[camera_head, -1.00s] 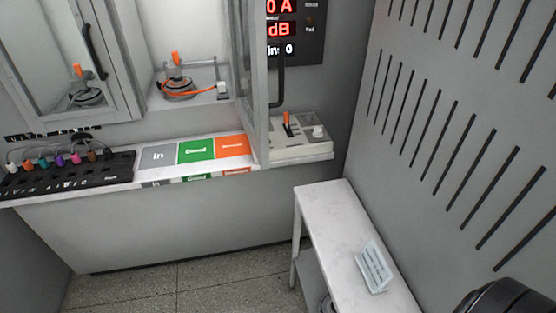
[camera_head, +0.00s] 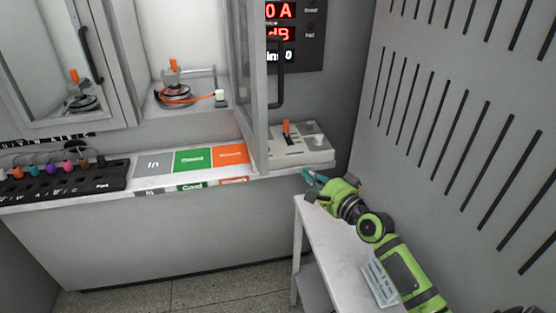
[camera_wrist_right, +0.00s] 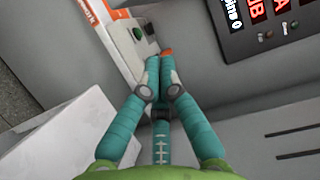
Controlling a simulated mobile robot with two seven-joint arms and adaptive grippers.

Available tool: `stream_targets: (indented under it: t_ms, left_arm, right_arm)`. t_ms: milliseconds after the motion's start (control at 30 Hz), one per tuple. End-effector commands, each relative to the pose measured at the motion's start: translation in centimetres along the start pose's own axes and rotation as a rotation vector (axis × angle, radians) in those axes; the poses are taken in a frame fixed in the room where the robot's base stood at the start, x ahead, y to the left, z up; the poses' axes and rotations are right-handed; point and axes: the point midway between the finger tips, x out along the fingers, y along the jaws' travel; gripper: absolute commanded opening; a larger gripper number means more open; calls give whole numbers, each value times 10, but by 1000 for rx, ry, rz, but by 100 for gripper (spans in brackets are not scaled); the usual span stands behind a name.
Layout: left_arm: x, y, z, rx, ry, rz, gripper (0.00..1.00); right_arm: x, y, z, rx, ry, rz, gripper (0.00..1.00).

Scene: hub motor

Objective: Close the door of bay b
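Two bays show in the head view. The left bay's door (camera_head: 60,60) is shut, with a dark handle. The right bay (camera_head: 190,50) is open and holds a motor with an orange cable (camera_head: 175,93). Its door (camera_head: 252,90) stands swung out toward me, seen nearly edge-on, with a dark bar handle (camera_head: 281,75) on its right side. No bay letter is readable. My right gripper (camera_head: 307,175) is below and right of the door, apart from it. In the right wrist view its teal fingers (camera_wrist_right: 158,65) are together and empty. My left gripper is out of view.
A grey device with an orange lever (camera_head: 300,147) sits on the ledge right of the door. A white side table (camera_head: 330,235) with a card is under my right arm. A slotted wall (camera_head: 460,120) bounds the right. A connector rack (camera_head: 65,178) is at left.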

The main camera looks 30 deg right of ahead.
Motion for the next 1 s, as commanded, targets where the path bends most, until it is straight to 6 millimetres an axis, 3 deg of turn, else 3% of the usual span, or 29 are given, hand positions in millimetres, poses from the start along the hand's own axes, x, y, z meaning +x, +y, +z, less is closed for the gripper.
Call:
stream_targets:
  t_ms: [100, 267, 700, 800, 1000]
  left_arm:
    - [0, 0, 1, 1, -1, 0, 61]
    - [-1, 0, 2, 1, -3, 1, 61]
    - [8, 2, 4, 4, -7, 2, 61]
    - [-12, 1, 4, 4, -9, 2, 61]
    - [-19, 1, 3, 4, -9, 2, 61]
  right_arm:
    - [6, -13, -12, 56, 21, -42, 0]
    - [24, -16, -13, 61, 24, -46, 0]
    - [106, -17, -14, 56, 22, -42, 0]
    - [107, -22, 6, 61, 19, -39, 0]
    - [111, -20, 22, 57, 21, -39, 0]
